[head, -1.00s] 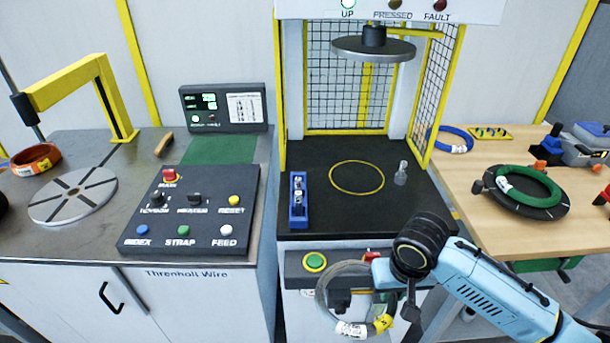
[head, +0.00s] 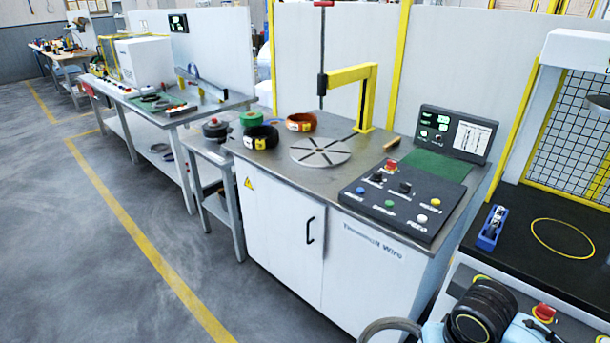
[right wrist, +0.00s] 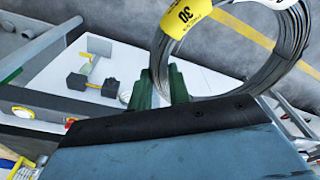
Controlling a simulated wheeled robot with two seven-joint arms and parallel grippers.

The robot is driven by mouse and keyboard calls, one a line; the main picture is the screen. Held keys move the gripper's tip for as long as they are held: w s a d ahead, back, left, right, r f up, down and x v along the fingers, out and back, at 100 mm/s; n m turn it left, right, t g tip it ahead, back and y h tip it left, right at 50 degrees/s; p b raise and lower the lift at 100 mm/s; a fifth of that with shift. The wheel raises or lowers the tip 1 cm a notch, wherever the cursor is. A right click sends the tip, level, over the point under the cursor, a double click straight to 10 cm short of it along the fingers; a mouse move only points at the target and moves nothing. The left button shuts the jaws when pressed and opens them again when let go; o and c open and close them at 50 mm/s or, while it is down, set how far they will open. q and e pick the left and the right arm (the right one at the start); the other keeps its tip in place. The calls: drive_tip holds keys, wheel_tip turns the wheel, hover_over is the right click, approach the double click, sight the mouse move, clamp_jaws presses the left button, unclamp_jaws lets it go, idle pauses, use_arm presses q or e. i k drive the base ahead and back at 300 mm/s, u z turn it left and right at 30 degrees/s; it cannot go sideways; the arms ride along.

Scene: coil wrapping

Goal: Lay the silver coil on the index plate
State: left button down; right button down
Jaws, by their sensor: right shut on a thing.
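The silver coil (right wrist: 291,48) is a ring of grey wire with a yellow tag and a white tag, filling the upper right of the right wrist view. My right gripper (right wrist: 162,88), with green fingers, is shut on the coil at its lower left side. In the head view only an arc of the coil (head: 388,326) shows at the bottom edge, beside my dark right wrist. The index plate (head: 320,151) is a round light grey disc with dark radial slots, bare, on the metal bench top. The coil is apart from it, nearer to me. My left gripper is out of view.
A yellow arm (head: 367,88) stands behind the plate. Black (head: 261,137) and orange (head: 301,122) rolls sit left of it. A control panel (head: 397,200) lies to its right. The press table (head: 530,225) is at far right. Open floor lies left.

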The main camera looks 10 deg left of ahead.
sight(320, 150)
drive_tip(key=u, duration=0.5)
drive_tip(key=k, duration=0.65)
drive_tip(key=u, duration=0.95)
drive_tip(key=i, duration=2.55)
drive_tip(key=z, duration=0.85)
